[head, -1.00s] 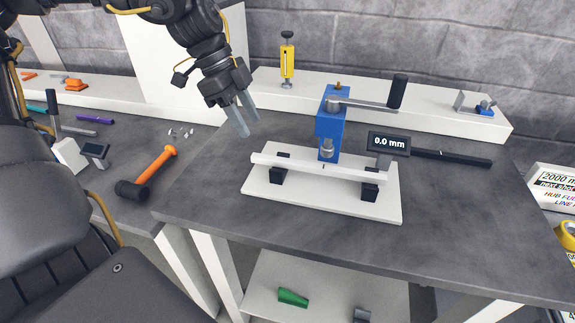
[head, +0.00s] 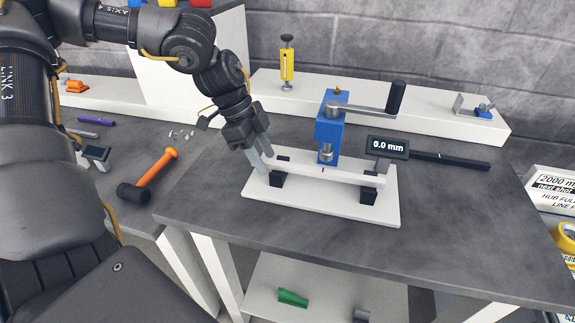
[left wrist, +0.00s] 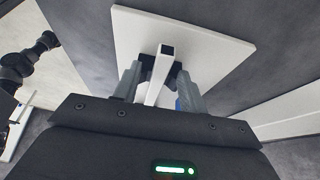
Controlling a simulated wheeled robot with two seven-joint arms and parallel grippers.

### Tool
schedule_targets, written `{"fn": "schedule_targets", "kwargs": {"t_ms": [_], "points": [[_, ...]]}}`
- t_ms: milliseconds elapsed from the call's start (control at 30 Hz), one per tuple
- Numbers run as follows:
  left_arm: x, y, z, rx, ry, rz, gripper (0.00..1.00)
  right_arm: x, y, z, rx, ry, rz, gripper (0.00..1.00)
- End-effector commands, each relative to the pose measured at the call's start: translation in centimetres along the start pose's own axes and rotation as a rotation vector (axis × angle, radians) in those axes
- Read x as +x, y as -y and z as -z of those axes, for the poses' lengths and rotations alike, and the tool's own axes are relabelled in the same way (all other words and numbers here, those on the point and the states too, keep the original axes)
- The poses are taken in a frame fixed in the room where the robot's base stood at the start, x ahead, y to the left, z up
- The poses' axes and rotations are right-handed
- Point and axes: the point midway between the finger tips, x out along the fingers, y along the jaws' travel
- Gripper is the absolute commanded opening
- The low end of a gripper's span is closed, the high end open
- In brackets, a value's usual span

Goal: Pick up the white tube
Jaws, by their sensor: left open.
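The white tube (head: 335,173) lies level across two black supports (head: 369,187) on a white base plate (head: 320,205), under the blue press. My left gripper (head: 262,160) is at the tube's left end, pointing down, with its fingers apart. In the left wrist view the tube (left wrist: 158,82) runs between the two fingers of the gripper (left wrist: 160,78), its hollow square end facing the camera. A gap shows beside the tube, so the fingers look not closed on it. My right gripper is not in view.
The blue press (head: 328,135) with its black-handled lever (head: 395,97) stands close behind the tube. A display reading 0.0 mm (head: 387,147) is near its right end. An orange-handled hammer (head: 158,170) lies on the left bench. The table's front right is clear.

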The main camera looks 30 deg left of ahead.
Motion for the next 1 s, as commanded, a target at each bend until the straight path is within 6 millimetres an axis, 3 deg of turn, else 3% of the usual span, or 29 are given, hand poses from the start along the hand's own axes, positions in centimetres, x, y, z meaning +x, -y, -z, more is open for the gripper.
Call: {"fn": "schedule_targets", "kwargs": {"t_ms": [100, 433, 800, 1000], "points": [[0.0, 0.0, 0.0, 0.0, 0.0, 0.0, 0.42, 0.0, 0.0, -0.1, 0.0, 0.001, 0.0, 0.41], [0.0, 0.0, 0.0, 0.0, 0.001, 0.0, 0.0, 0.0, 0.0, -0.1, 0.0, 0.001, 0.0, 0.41], [-0.2, 0.0, 0.1, 0.001, 0.0, 0.001, 0.0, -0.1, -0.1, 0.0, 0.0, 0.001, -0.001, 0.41], [-1.8, 0.1, 0.8, 0.002, 0.0, 0.003, 0.0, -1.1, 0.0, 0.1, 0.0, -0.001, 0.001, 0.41]]}}
